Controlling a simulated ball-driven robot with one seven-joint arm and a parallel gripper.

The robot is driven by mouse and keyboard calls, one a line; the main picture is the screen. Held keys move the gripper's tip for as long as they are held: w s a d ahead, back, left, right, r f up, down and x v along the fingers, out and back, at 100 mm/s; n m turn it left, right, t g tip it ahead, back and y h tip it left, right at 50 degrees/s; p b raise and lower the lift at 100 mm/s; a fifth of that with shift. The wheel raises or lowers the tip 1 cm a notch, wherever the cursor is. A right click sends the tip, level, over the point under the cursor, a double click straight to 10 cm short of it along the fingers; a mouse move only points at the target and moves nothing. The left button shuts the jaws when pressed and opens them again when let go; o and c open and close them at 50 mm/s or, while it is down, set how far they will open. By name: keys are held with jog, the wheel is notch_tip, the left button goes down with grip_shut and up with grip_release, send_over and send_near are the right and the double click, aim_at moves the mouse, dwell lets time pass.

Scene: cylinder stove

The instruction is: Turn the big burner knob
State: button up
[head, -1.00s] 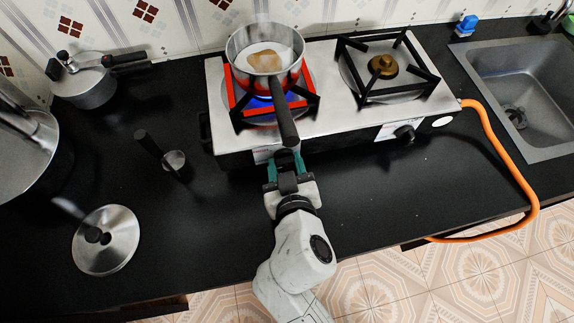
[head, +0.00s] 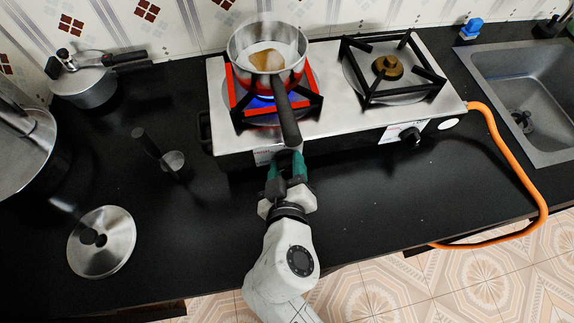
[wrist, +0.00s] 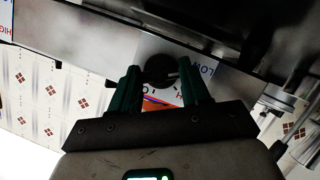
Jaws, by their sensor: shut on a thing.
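The stove's left burner knob (wrist: 157,69) is a dark round knob on the front panel. It shows between the fingertips in the wrist view, with a "LOW" label beside it. My gripper (head: 287,166) has green fingers and is at the stove's front below the left burner; it is shut on that knob. The knob is hidden in the head view by my gripper and the pan handle. A tan piece of food lies in the pan.
The pan's dark handle (head: 288,122) reaches out just above my gripper. A second knob (head: 410,137) is on the front right, with an orange hose (head: 517,172) beside it. A lid (head: 118,252) and a pressure cooker (head: 88,90) are at left. The counter front is mostly clear.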

jog(key=o, duration=1.1)
jog(key=shift+c, duration=0.2)
jog(key=b+v, duration=0.1)
jog(key=v, duration=0.9)
jog(key=shift+s+r, duration=0.2)
jog(key=shift+s, duration=0.2)
